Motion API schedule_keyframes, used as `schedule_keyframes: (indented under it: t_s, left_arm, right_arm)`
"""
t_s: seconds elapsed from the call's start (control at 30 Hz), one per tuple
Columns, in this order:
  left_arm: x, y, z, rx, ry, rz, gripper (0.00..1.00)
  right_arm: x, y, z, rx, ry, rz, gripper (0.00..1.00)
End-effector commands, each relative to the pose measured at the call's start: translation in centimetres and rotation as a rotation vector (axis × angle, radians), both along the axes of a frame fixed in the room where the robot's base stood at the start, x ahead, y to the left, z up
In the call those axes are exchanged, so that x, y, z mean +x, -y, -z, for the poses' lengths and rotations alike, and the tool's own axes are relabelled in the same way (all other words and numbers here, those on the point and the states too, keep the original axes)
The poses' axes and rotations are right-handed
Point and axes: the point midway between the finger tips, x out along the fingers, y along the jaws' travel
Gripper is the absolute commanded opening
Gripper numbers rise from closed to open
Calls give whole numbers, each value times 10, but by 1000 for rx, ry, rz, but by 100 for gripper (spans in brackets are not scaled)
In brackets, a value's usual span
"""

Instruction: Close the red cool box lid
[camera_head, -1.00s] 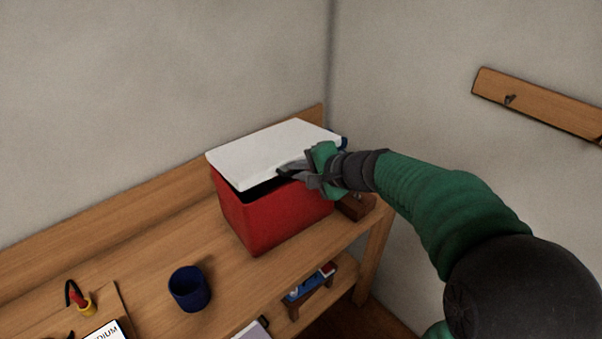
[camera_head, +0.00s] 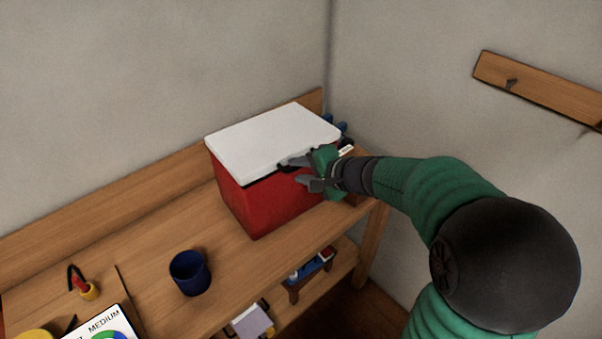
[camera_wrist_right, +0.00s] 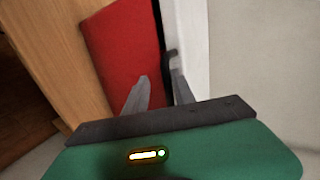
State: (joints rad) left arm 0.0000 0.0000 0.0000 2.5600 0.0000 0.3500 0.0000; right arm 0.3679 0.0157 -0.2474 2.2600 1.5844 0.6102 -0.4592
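The red cool box (camera_head: 268,206) stands on the wooden bench near the room's corner. Its white lid (camera_head: 270,138) lies down over the top, with only a thin dark line visible along the front edge. My right gripper (camera_head: 291,171) is open at the front right of the lid's edge, its fingers apart and nothing held between them. In the right wrist view, the gripper's two fingers (camera_wrist_right: 158,92) are spread beside the red side (camera_wrist_right: 122,50) and the white lid (camera_wrist_right: 186,40), near a dark latch-like piece. Whether a finger touches the lid is unclear. My left gripper is not in view.
A blue cup (camera_head: 189,273) stands on the bench (camera_head: 150,238) left of the box. A red and yellow tool (camera_head: 82,283) and a printed sheet (camera_head: 106,328) lie at the lower left. Small items sit on the lower shelf. A hook rail (camera_head: 540,90) is on the right wall.

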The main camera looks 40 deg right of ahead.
Motion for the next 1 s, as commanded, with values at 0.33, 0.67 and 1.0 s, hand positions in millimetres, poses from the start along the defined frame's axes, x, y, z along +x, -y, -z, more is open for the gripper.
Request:
schedule_keyframes:
  t_s: [0.33,0.67,1.0]
  left_arm:
    - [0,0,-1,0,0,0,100]
    - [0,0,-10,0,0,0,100]
    - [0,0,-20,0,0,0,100]
  right_arm:
    - [0,-1,-3,0,3,-3,36]
    - [-23,3,-18,0,3,0,36]
    - [-47,6,-32,0,2,0,36]
